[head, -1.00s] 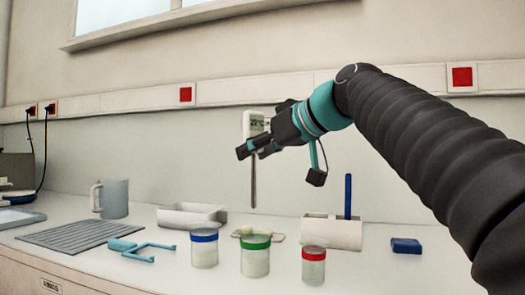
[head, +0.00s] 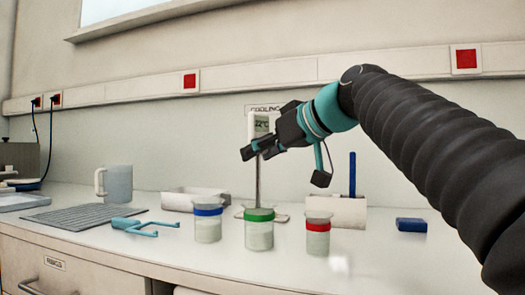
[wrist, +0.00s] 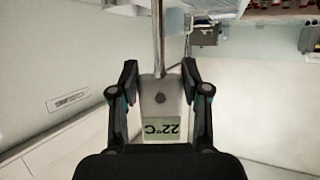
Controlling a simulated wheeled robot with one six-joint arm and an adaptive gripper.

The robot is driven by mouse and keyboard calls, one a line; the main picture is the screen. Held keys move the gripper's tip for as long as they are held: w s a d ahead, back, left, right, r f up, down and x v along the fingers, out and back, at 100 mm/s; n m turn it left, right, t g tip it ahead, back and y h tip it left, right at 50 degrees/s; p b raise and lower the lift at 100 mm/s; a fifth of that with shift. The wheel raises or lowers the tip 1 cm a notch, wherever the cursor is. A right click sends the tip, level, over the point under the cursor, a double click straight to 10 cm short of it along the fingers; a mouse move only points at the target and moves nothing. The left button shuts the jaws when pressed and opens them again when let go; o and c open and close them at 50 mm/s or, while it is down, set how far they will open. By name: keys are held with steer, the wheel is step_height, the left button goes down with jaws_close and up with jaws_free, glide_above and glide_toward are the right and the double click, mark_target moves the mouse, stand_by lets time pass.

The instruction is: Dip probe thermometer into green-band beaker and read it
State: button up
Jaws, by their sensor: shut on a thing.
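My gripper (head: 250,150) is shut on the white body of the probe thermometer (head: 261,124), which hangs upright with its thin metal stem down. In the wrist view the thermometer (wrist: 160,105) lies between both fingers, its display upside down and reading 22°C. In the head view the stem runs down to the rim of the green-band beaker (head: 259,232). I cannot tell whether its tip is inside the beaker or just above or behind the rim. A blue-band beaker (head: 207,224) stands to the left and a red-band beaker (head: 318,237) to the right.
Behind the beakers are a white tray (head: 190,199) and a white holder (head: 337,211) with a blue upright stick. A turquoise forked tool (head: 140,226), a grey ribbed mat (head: 80,216) and a mug (head: 117,184) lie left. A blue block (head: 411,224) lies right.

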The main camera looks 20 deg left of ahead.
mark_target(262, 124)
steer(key=shift+f+b, duration=2.45)
steer(key=shift+f, duration=0.5)
steer(key=shift+d+f, duration=0.1)
stand_by(0.8)
steer(key=shift+r+p, duration=5.3)
steer(key=shift+r, duration=0.4)
